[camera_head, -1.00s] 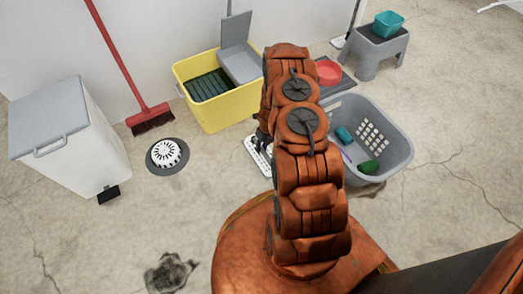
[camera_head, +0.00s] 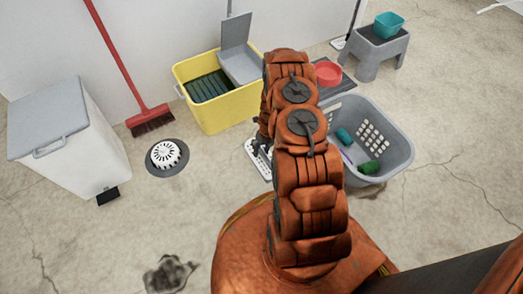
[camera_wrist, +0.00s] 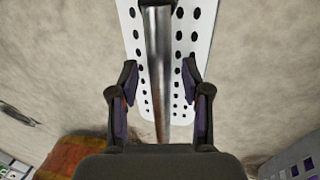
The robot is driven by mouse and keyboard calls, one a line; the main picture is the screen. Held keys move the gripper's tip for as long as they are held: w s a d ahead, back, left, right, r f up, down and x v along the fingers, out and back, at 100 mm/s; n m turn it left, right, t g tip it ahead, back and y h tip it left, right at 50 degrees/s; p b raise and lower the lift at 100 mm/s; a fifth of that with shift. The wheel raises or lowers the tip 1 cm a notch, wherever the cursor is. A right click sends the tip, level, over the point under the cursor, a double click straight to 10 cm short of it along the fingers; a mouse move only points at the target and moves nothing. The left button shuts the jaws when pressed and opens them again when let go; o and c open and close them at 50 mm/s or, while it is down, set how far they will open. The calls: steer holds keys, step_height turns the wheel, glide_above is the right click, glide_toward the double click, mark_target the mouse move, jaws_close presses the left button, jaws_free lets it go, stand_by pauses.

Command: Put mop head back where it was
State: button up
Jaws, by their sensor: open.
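The mop head is a white perforated plate (camera_wrist: 200,30) with a metal rod (camera_wrist: 158,45) along its middle. In the wrist view it lies on the floor ahead of my gripper. My gripper (camera_wrist: 160,82) is open, with one dark finger to each side of the rod and visible gaps between. I cannot tell how deep the rod sits between the fingers. In the head view the plate (camera_head: 256,158) shows only in part, left of my arm, which hides the rest of it and most of my gripper.
A yellow mop bucket (camera_head: 216,118) stands behind the plate. A grey basket (camera_head: 398,158) with green items is close on the right. A red bowl (camera_head: 328,73) sits behind it. A drain (camera_head: 166,155), red broom (camera_head: 112,55) and bin (camera_head: 95,155) are left. Front-left floor is mostly clear.

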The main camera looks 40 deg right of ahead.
steer(key=shift+r, duration=0.1)
steer(key=p+v, duration=0.5)
steer(key=v, duration=0.7)
steer(key=s+a+r+n+g, duration=0.1)
steer(key=s+a+r+n, duration=0.1)
steer(key=a+r+n, duration=0.6)
steer(key=s+a+r+n, duration=0.1)
steer(key=a+r+n, duration=0.25)
steer(key=r, duration=0.75)
steer(key=s+a+r+n+g, duration=0.1)
steer(key=s+a+r+n, duration=0.1)
steer(key=a+r+n, duration=0.6)
steer(key=s+a+r+n, duration=0.1)
steer(key=s+r+n, duration=0.5)
steer(key=s, duration=0.3)
steer(key=s+a+r+n+g+h, duration=0.1)
steer(key=s+a+r+n, duration=0.1)
steer(key=s+r+n, duration=0.3)
steer(key=s+a+r+n+g+h, duration=0.1)
steer(key=s+r+n, duration=0.5)
steer(key=s, duration=0.7)
steer(key=shift+s+a+r+n, duration=0.25)
steer(key=shift+r+n, duration=0.1)
steer(key=shift+r, duration=0.25)
